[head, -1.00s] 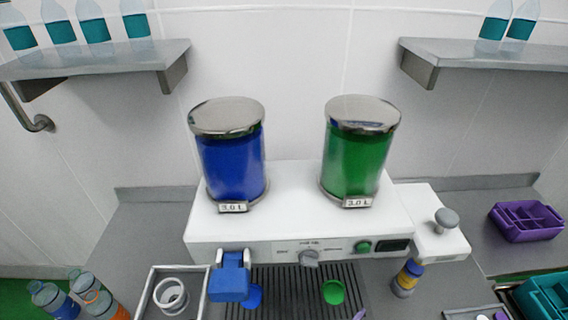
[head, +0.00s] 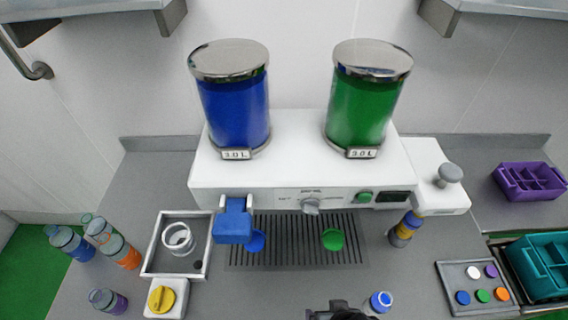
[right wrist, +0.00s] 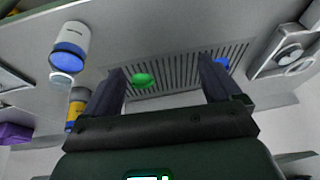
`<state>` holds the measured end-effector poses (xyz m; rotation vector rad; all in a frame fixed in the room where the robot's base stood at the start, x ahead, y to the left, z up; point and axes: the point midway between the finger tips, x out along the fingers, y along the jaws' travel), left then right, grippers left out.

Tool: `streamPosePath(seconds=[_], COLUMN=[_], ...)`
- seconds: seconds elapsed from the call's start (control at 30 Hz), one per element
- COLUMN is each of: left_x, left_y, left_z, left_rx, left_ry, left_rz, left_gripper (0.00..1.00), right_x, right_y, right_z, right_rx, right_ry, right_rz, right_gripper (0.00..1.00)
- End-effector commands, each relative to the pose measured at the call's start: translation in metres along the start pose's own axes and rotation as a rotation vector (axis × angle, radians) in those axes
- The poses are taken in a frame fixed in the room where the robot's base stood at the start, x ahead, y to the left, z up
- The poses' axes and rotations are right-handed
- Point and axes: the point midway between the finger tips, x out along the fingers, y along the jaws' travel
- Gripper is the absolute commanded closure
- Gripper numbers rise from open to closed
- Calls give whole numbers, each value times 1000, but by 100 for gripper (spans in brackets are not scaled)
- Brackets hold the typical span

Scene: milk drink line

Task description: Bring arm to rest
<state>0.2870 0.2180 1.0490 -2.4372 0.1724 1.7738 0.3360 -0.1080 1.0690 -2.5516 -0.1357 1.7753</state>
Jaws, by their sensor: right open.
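My right gripper (right wrist: 162,68) is open in the right wrist view, with nothing between its two dark fingers. It faces the slotted drip grate (right wrist: 185,72), where a green disc (right wrist: 144,80) shows between the fingers, farther off. In the head view a dark part of my right gripper (head: 342,312) shows at the bottom edge, left of a white container with a blue end (head: 380,302). That container also shows in the right wrist view (right wrist: 70,48), apart from the fingers. My left gripper is not in view.
The white dispenser (head: 300,150) carries a blue tank (head: 235,105) and a green tank (head: 362,105). Several bottles (head: 120,252) stand at left beside a framed tray (head: 207,240). A lid tray (head: 445,290), teal crate (head: 540,262) and purple bin (head: 528,182) are at right.

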Motion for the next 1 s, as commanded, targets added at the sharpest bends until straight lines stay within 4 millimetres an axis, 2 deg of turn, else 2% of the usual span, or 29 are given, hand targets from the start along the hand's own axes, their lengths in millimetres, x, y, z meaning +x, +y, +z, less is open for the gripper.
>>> streamPosePath(seconds=[0.03,0.27,0.4,0.43,0.9,1.0], left_x=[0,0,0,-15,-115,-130], left_y=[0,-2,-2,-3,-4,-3], left_z=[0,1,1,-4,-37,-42], left_rx=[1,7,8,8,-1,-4], left_ry=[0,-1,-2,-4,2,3], left_rz=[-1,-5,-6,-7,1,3], left_gripper=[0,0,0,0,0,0], right_x=[0,-4,-9,-25,-120,-135], right_y=[14,76,115,110,100,99], right_z=[8,38,62,51,14,8], right_rx=[-7,-86,-136,-141,-141,-141], right_ry=[-13,-33,-59,-50,-49,-50], right_rz=[-5,28,72,68,66,66], right_gripper=[9,9,9,9,9,9])
